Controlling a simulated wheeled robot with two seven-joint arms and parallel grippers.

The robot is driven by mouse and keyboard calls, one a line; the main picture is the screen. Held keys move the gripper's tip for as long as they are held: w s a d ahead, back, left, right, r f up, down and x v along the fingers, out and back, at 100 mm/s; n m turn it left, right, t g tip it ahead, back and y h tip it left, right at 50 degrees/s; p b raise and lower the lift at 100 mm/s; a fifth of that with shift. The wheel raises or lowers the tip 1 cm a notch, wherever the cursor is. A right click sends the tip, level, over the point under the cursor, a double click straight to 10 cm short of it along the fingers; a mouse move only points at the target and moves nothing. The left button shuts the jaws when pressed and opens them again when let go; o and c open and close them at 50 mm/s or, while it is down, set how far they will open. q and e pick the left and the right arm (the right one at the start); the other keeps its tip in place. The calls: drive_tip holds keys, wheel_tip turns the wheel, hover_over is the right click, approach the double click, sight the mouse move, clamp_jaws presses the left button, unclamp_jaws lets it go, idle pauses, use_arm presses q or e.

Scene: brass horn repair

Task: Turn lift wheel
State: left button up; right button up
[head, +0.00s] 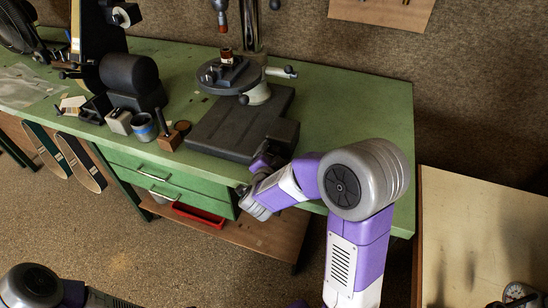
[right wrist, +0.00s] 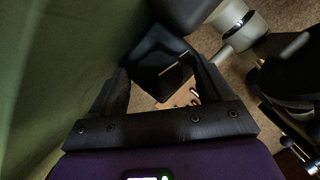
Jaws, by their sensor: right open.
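A drill press stands at the back of the green bench, with a round grey table (head: 222,74) on a dark, heavy base (head: 225,130). A pale handle with a dark end (head: 281,72) and a black ball knob (head: 244,99) show beside the round table. I cannot tell which part is the lift wheel. My right gripper (head: 264,160) is low at the base's front right corner. In the right wrist view its fingers (right wrist: 165,72) are open, with a dark blocky part (right wrist: 158,62) beyond and between them; contact is unclear. My left gripper is out of view.
A cream cabinet or table (head: 480,235) is at the right. The bench's right end is clear.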

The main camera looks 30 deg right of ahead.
drive_tip(key=shift+w+d, duration=0.1)
drive_tip(key=c, duration=1)
drive_tip(key=shift+f+m+b, duration=0.2)
drive_tip(key=shift+m+b, duration=0.2)
drive_tip(key=shift+b, duration=0.35)
drive_tip(key=m+t+b, duration=0.1)
drive_tip(key=m+b, duration=0.1)
drive_tip(key=b, duration=0.1)
drive_tip(key=shift+d+f+y+b, duration=0.1)
drive_tip(key=shift+f+y+b, duration=0.05)
drive_tip(key=shift+y+b, duration=0.15)
drive_tip(key=shift+m+t, duration=0.4)
drive_tip(key=shift+m, duration=0.1)
drive_tip(key=shift+m+t, duration=0.5)
drive_tip(key=shift+m, duration=0.5)
